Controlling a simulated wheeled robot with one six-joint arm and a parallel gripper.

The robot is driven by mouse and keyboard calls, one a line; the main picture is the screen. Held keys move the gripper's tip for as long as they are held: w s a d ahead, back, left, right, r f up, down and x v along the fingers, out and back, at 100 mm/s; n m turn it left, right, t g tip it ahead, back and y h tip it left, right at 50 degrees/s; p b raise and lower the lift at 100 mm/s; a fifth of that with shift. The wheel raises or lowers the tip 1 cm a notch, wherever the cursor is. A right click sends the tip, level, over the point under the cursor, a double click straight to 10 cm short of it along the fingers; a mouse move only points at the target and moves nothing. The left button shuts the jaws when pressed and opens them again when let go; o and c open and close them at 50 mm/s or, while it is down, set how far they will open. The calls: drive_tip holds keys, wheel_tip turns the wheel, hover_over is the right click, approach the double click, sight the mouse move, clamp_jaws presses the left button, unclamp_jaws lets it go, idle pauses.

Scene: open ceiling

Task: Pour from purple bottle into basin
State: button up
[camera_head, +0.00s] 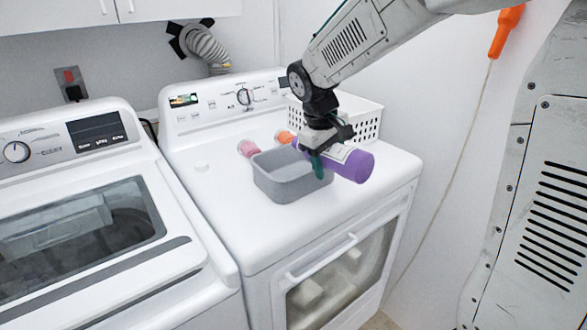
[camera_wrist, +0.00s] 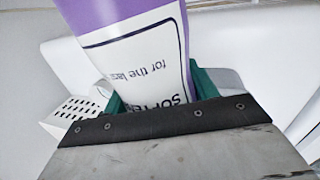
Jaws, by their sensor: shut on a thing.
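The purple bottle (camera_head: 357,166) with a white label is held in my gripper (camera_head: 318,160), lying nearly on its side above the machine's top. Its purple base points right and toward the camera, and its other end points left over the basin. The grey basin (camera_head: 272,186) stands on the white machine's top, below and left of the bottle. In the wrist view the bottle (camera_wrist: 135,55) sits between the green fingers of my gripper (camera_wrist: 155,95), its label text upside down. The bottle's mouth is mostly hidden behind my gripper, and I cannot see any liquid.
A white perforated basket (camera_head: 362,115) stands behind the bottle; it also shows in the wrist view (camera_wrist: 85,112). A pink item (camera_head: 249,148) and an orange item (camera_head: 284,137) lie behind the basin. The machine top (camera_head: 225,200) is clear at the front left.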

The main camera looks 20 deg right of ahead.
drive_tip(key=shift+r+g, duration=0.35)
drive_tip(key=shift+g, duration=0.05)
drive_tip(key=shift+w+a+r+g+h+p, duration=0.15)
drive_tip(key=shift+w+g+h+p, duration=0.1)
drive_tip(key=shift+g+h+p, duration=0.45)
idle(1.1)
